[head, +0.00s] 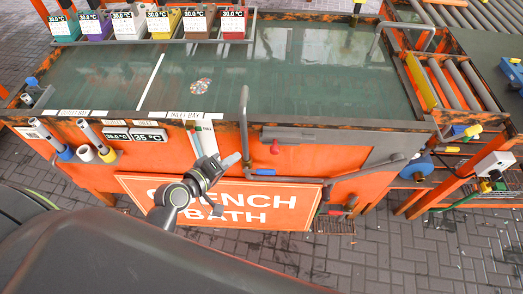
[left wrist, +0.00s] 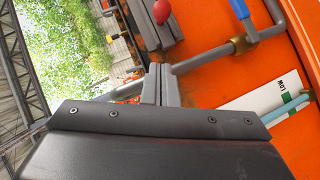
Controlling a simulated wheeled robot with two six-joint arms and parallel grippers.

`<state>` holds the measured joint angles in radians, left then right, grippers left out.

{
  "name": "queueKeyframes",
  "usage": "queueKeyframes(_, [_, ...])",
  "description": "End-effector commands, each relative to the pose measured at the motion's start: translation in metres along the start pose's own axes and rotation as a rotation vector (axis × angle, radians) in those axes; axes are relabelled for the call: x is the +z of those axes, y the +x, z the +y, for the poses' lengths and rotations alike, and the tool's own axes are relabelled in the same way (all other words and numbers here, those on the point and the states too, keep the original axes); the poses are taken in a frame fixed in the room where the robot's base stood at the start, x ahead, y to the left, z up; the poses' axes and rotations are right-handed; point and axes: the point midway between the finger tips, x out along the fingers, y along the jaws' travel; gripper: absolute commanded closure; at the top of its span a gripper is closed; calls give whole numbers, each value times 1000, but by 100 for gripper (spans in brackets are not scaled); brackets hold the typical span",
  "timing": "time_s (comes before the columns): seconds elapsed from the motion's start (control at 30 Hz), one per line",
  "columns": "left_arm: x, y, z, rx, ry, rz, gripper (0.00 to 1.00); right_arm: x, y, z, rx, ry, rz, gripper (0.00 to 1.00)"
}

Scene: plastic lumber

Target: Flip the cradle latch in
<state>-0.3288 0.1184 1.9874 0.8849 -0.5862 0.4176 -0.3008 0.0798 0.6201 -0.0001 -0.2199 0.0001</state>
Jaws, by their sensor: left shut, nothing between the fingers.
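My left gripper (head: 232,160) is in front of the orange front wall of the quench bath (head: 350,156), left of a red knob (head: 275,147). In the left wrist view its fingers (left wrist: 160,70) are together and empty, beside a grey pipe (left wrist: 205,58); I cannot tell whether they touch it. The red knob (left wrist: 163,11) shows there at the top, by a dark grey bar. That bar (head: 320,135) also shows in the head view. No part is labelled as the cradle latch, so I cannot tell which it is. My right gripper is not in view.
A bent grey pipe (head: 244,125) rises beside my left gripper. A grey handle rail (head: 365,173) lies to the right. A "QUENCH BATH" sign (head: 255,207) is below. A blue lever (left wrist: 240,8) and brass collar (left wrist: 243,43) are on the pipe. Coloured boxes (head: 163,22) line the back.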

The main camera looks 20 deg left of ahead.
Motion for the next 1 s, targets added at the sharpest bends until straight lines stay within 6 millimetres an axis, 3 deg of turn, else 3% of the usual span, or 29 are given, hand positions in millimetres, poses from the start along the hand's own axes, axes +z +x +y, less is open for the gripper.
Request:
queueKeyframes(0.4, [1, 78, 2, 2, -1, -1, 100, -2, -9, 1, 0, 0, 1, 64])
queueKeyframes(0.63, [24, 98, 1, 0, -2, 0, 100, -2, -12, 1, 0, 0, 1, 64])
queueKeyframes(1.0, [28, 102, 0, 0, 0, 1, 100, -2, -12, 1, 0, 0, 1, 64])
